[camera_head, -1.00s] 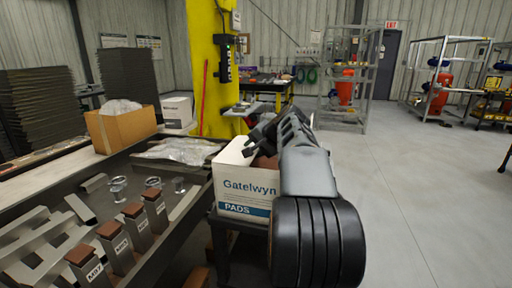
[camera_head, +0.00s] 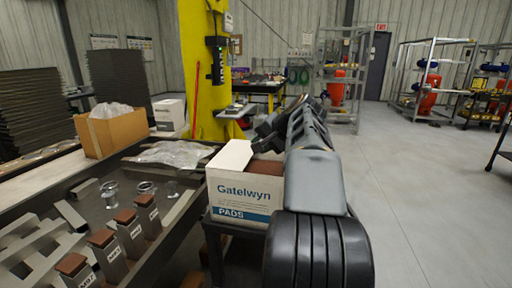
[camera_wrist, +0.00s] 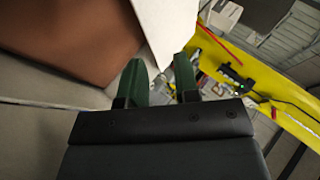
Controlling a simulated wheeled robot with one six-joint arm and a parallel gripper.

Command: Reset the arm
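My gripper (camera_head: 268,136) is at the end of my black and grey arm, above and behind the open Gatelwyn PADS box (camera_head: 238,196). In the wrist view my gripper (camera_wrist: 160,72) shows two green fingers apart, with nothing between them. A brown pad (camera_wrist: 70,35) fills the upper left of that view, beside a white box flap (camera_wrist: 168,25). In the head view the brown pads (camera_head: 268,169) show inside the box, partly hidden by my arm.
A workbench on the left holds brown-topped posts (camera_head: 131,232), metal rings (camera_head: 110,193) and a clear plastic bag (camera_head: 172,152). A yellow column (camera_head: 203,75) and a cardboard box (camera_head: 112,131) stand behind. Shelving (camera_head: 342,75) is at the back. The floor to the right (camera_head: 425,200) is clear.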

